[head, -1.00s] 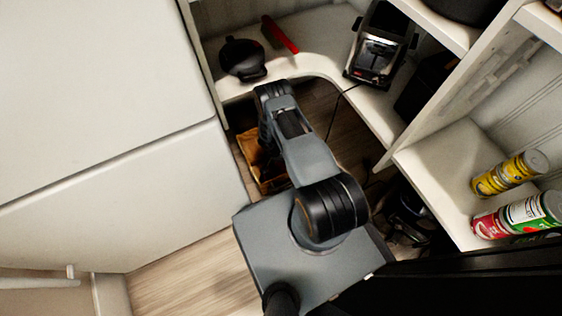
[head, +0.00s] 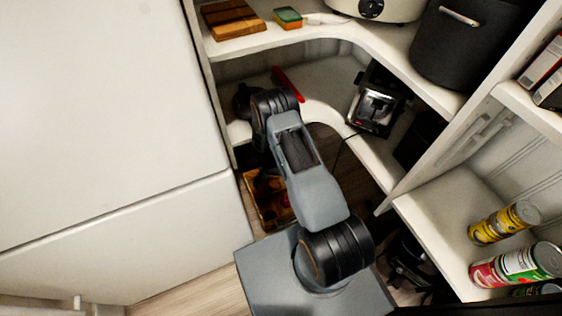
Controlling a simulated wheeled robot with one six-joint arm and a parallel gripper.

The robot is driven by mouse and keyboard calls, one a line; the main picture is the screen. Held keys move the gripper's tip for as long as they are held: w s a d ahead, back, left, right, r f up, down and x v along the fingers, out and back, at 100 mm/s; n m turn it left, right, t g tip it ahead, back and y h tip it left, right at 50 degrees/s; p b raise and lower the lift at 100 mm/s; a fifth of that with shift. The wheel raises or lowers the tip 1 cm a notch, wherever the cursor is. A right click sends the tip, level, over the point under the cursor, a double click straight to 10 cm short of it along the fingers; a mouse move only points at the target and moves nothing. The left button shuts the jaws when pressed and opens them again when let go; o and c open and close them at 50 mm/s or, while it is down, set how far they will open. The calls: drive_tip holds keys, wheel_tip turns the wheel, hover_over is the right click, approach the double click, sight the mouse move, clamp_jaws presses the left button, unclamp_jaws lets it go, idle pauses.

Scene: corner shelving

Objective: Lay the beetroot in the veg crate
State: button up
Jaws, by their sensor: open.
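A brown wooden crate (head: 252,203), which looks like the veg crate, stands on the floor under the corner shelves. It is partly hidden behind my arm. A small dark reddish patch shows inside it beside my arm; I cannot tell whether it is the beetroot. No beetroot can be made out clearly elsewhere.
A cutting board (head: 232,19), a sponge (head: 288,17) and a big dark pot (head: 462,45) stand above. A white cabinet (head: 100,120) borders the left.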

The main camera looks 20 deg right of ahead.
wheel_tip(320, 180, up, 27)
drive_tip(key=s+a+n+t, duration=0.1)
drive_tip(key=a+n+t, duration=0.1)
drive_tip(key=n, duration=0.2)
drive_tip(key=s+a+r+n+t+y, duration=0.2)
drive_tip(key=s+a+r+n, duration=0.1)
drive_tip(key=s+r, duration=1.1)
drive_tip(key=shift+s+n+t, duration=0.4)
drive_tip(key=shift+s+n, duration=0.4)
